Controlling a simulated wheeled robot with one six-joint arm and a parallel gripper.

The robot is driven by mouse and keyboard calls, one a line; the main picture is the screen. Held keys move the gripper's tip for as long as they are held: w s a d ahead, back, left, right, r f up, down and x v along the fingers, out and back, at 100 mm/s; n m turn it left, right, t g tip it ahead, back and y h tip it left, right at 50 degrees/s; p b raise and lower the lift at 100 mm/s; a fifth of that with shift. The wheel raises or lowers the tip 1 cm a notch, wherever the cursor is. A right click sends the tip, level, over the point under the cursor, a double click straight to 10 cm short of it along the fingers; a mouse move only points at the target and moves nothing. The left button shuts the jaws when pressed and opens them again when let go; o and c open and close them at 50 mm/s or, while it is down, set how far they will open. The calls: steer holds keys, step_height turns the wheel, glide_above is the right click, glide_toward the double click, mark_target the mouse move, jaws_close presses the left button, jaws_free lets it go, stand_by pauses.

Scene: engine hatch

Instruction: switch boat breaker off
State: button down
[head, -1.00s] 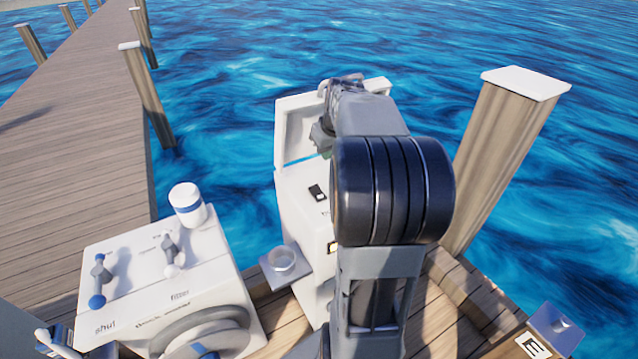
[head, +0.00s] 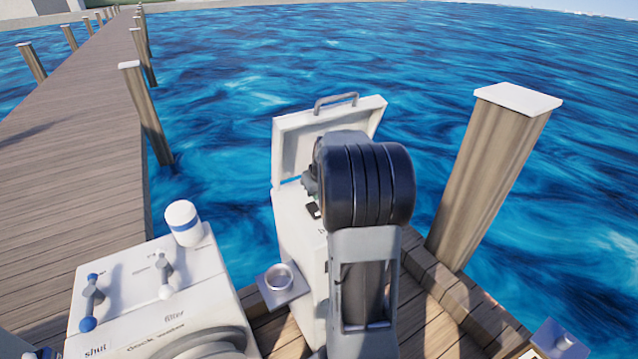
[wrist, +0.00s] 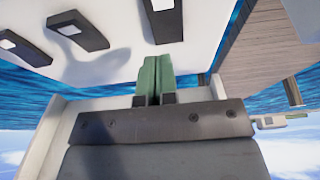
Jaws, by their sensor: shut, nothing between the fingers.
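A white box (head: 300,235) stands on the dock with its lid (head: 296,150) raised. A black switch (head: 313,211) shows on its top, partly hidden by my arm. The wrist view shows several black rockers with pale marks on a white panel: one at the left (wrist: 24,47), one beside it (wrist: 78,31), and one at the top middle (wrist: 163,20). I cannot tell which is the breaker. My gripper (wrist: 155,62) is shut and empty, its green fingertips close to the panel near the top middle rocker; contact is unclear. My arm hides the gripper in the head view.
A small cup (head: 279,277) sits on a ledge by the box. A wooden post (head: 490,170) rises at the right. Water lies behind.

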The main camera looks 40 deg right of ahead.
mark_target(317, 207)
steer(key=shift+s+x, duration=0.15)
steer(key=shift+x, duration=0.5)
steer(key=shift+s+x, duration=0.15)
steer(key=shift+x, duration=0.5)
steer(key=shift+f, duration=0.1)
steer(key=g+p, duration=0.1)
steer(key=p, duration=0.1)
steer(key=shift+w+p, duration=0.2)
steer(key=shift+p, duration=0.1)
steer(key=shift+f+g, duration=0.3)
steer(key=shift+f, duration=0.25)
steer(key=shift+s, duration=0.2)
steer(key=shift+s+a+r, duration=0.1)
steer(key=shift+s, duration=0.55)
steer(key=shift+w+r, duration=0.1)
steer(key=shift+r, duration=0.1)
